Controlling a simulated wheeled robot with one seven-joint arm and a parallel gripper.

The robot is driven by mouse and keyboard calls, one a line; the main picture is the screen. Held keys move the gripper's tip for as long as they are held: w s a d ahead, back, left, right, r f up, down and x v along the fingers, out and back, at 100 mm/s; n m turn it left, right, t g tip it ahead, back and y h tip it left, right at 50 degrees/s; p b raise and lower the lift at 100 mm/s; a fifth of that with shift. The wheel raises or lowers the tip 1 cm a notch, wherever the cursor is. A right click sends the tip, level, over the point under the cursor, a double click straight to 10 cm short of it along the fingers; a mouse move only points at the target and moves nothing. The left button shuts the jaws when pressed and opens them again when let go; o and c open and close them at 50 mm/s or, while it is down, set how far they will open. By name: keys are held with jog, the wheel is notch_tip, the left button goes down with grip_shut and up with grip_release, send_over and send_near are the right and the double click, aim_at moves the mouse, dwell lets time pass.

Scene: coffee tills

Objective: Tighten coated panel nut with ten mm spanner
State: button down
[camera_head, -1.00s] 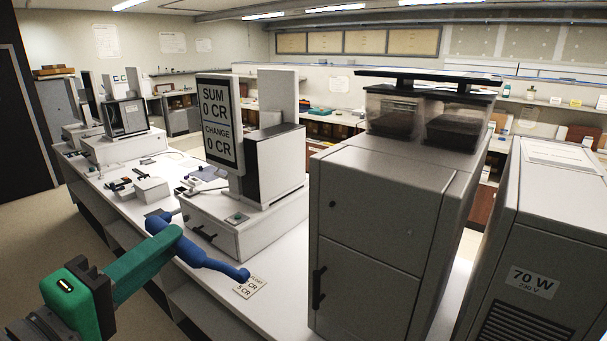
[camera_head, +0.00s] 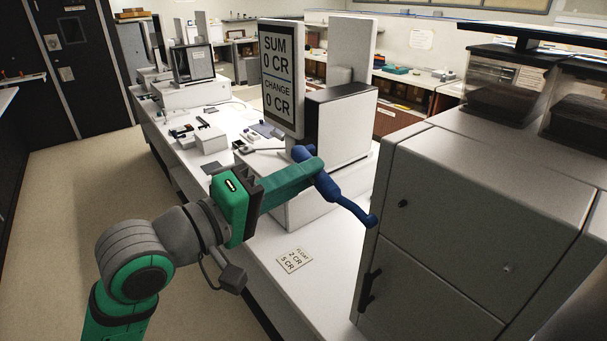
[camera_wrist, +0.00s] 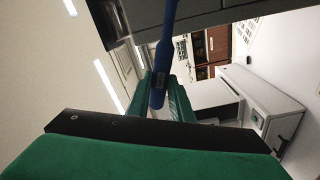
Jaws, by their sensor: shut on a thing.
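My gripper (camera_head: 316,172) is shut on a blue spanner (camera_head: 345,202), held at its handle. The spanner slants down to the right, and its lower end shows beside the left edge of the tall grey cabinet (camera_head: 455,185). I cannot tell whether it touches. I cannot tell which, if either, is the coated nut. In the wrist view the blue spanner (camera_wrist: 163,60) stands between my green fingers (camera_wrist: 178,100), and its far end runs out of the top of the picture.
A till with a SUM and CHANGE display (camera_head: 280,78) stands behind my gripper. A float card (camera_head: 294,260) lies on the white counter (camera_head: 262,243). The cabinet has a dark handle (camera_head: 369,288) and hoppers (camera_head: 505,90) on top. Floor is free at left.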

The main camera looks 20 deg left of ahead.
aim_at(324, 172)
jog(key=x, duration=0.5)
jog(key=shift+s+d, duration=0.15)
jog(key=shift+d, duration=0.1)
jog(key=shift+s+d, duration=0.2)
jog(key=shift+d, duration=0.05)
dwell(0.4)
dwell(0.4)
jog(key=shift+w+d, duration=0.2)
jog(key=shift+w, duration=0.3)
jog(key=shift+s+a, duration=0.2)
jog(key=shift+s, duration=0.1)
